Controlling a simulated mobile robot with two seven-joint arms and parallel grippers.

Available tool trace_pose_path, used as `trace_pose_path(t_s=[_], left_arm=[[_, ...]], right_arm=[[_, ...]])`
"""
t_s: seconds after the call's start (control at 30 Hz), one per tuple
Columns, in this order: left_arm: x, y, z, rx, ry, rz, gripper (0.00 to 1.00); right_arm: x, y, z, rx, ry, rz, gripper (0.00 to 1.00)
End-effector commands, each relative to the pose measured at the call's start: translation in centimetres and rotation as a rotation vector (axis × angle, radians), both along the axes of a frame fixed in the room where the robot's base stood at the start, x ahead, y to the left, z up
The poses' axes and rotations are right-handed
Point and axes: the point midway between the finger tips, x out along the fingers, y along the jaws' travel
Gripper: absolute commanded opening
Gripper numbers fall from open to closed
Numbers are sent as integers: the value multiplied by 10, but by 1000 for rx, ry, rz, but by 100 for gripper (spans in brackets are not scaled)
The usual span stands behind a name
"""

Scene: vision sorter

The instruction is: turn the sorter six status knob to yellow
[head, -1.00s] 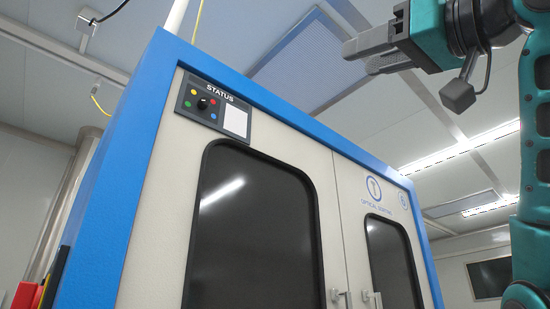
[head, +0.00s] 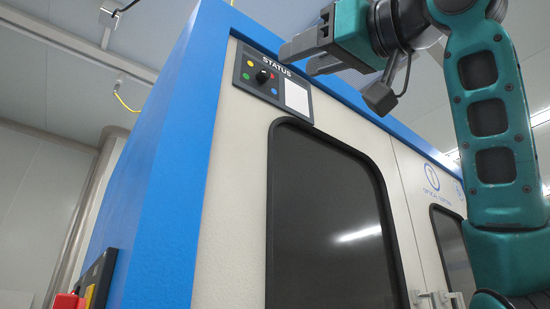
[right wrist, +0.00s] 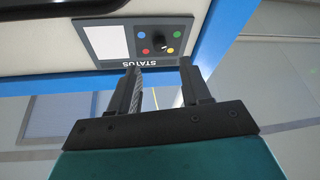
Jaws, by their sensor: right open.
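The sorter (head: 232,150) is a tall cream cabinet with a blue frame. Its dark STATUS panel (head: 257,54) sits high on the front and also shows upside down in the right wrist view (right wrist: 87,22). The black status knob (head: 262,76) is between yellow, red, green and blue dots; it also shows in the right wrist view (right wrist: 158,39). My right gripper (head: 296,58) is open and empty, in front of the panel's upper right, apart from the knob. In the right wrist view the fingers (right wrist: 158,68) point toward the panel. My left gripper is out of view.
A white label (head: 297,96) is beside the knob on the panel. Dark windowed doors (head: 325,220) with handles (head: 424,298) are below. A red and yellow control box (head: 92,285) is on the sorter's left side. The space left of the sorter looks clear.

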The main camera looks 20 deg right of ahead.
Motion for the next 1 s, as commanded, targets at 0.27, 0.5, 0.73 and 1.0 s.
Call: trace_pose_path(t_s=[0.27,0.5,0.73,1.0], left_arm=[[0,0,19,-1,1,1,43],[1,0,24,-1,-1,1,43],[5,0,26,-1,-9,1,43],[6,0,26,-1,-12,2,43]], right_arm=[[43,23,22,-1,2,0,48],[57,30,26,0,-1,0,48],[57,30,26,0,-1,0,48],[57,30,26,0,-1,0,26]])
